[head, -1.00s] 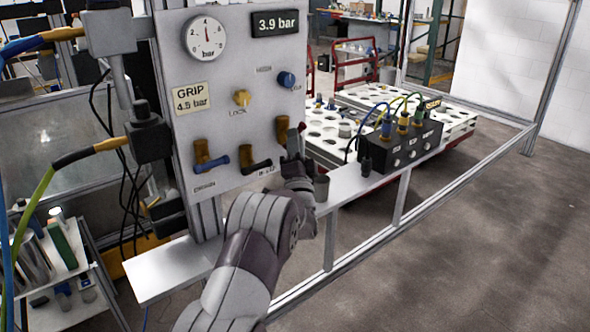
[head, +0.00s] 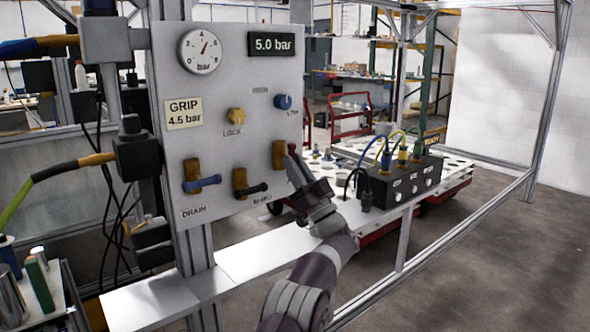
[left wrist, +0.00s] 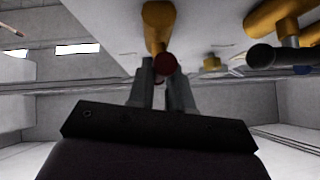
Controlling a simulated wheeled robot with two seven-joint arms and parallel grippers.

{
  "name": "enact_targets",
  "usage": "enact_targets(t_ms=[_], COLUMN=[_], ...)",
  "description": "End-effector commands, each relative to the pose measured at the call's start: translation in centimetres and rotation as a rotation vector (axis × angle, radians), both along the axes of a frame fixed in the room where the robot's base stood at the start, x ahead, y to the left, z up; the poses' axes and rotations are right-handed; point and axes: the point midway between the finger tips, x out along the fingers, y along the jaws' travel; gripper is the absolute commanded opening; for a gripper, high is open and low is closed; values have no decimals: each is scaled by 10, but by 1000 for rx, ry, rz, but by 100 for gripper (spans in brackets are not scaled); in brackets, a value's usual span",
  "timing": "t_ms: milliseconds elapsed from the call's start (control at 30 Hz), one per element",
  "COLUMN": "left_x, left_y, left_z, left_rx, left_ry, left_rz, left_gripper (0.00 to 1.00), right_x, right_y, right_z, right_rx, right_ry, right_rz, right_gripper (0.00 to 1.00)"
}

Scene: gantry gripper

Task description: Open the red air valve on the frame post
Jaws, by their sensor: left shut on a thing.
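The red air valve is the rightmost of three brass valves on the grey panel; its brass body (head: 279,154) shows in the head view. Its red handle (head: 291,148) is mostly hidden by my left gripper (head: 297,168). In the left wrist view the round red handle end (left wrist: 165,63) sits between the two fingers of my left gripper (left wrist: 164,80), below the brass body (left wrist: 158,25). The left gripper is shut on the handle. The pressure display (head: 272,44) reads 5.0 bar. The dial gauge (head: 201,51) hangs left of it. My right gripper is not in view.
A blue-handled valve (head: 202,183) and a black-handled valve (head: 250,189) sit left on the panel, with yellow (head: 236,116) and blue (head: 283,101) knobs above. A black connector box (head: 400,182) with cables stands right on the grey rail (head: 255,255).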

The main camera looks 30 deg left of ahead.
Motion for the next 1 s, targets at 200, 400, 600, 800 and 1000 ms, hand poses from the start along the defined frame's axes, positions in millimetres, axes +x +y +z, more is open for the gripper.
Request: enact_targets(t_ms=[200,400,600,800,1000], left_x=[1,1,1,1,1], left_y=[1,1,1,1,0], left_z=[1,1,1,2,1], left_rx=[-26,-35,-37,-36,-35], left_ry=[-62,-84,-86,-87,-85], left_rz=[2,1,1,1,1], left_gripper=[0,0,0,30,42], right_x=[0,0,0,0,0], right_y=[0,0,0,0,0], right_z=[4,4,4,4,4], right_rx=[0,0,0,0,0], right_ry=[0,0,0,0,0], right_rz=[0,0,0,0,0], right_gripper=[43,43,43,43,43])
